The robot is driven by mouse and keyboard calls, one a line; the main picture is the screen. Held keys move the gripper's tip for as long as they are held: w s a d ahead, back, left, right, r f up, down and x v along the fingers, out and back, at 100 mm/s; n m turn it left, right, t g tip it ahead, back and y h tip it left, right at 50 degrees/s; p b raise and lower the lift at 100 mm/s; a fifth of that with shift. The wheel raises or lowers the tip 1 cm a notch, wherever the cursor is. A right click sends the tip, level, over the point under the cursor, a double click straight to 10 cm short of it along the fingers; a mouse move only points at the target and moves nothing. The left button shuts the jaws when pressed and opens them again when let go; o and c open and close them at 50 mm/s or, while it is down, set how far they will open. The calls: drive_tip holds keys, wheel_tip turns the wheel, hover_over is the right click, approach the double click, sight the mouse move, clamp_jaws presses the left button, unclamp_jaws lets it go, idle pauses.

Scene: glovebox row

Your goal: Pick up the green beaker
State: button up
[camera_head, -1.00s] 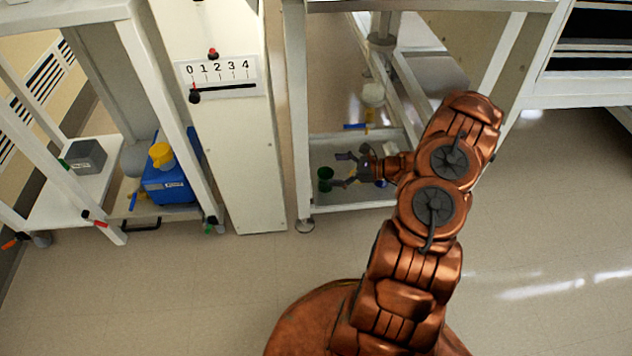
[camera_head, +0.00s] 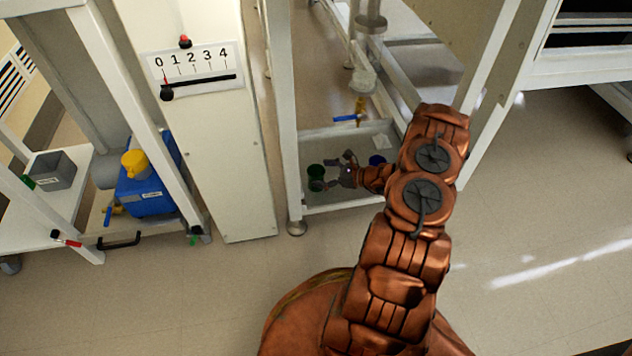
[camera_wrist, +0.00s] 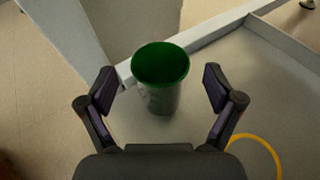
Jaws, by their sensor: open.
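The green beaker (camera_wrist: 162,80) stands upright on the low shelf tray in the wrist view, with a green rim and a clear-looking lower body. In the head view it is a small green shape (camera_head: 316,172) near the tray's left side. My gripper (camera_wrist: 160,92) is open, with one finger on each side of the beaker in the wrist view and gaps showing on both sides. In the head view my gripper (camera_head: 328,175) is just right of the beaker. Whether the fingers reach around it in depth is hard to tell.
The shelf tray (camera_head: 345,204) has a raised rim and frame posts (camera_head: 282,110) at its left. A yellow ring (camera_wrist: 262,150) lies at the lower right in the wrist view. A white cabinet (camera_head: 215,140) stands left.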

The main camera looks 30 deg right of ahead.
drive_tip(key=shift+b+x, duration=0.35)
drive_tip(key=shift+x, duration=0.95)
drive_tip(key=shift+c, duration=0.3)
drive_tip(key=c, duration=1)
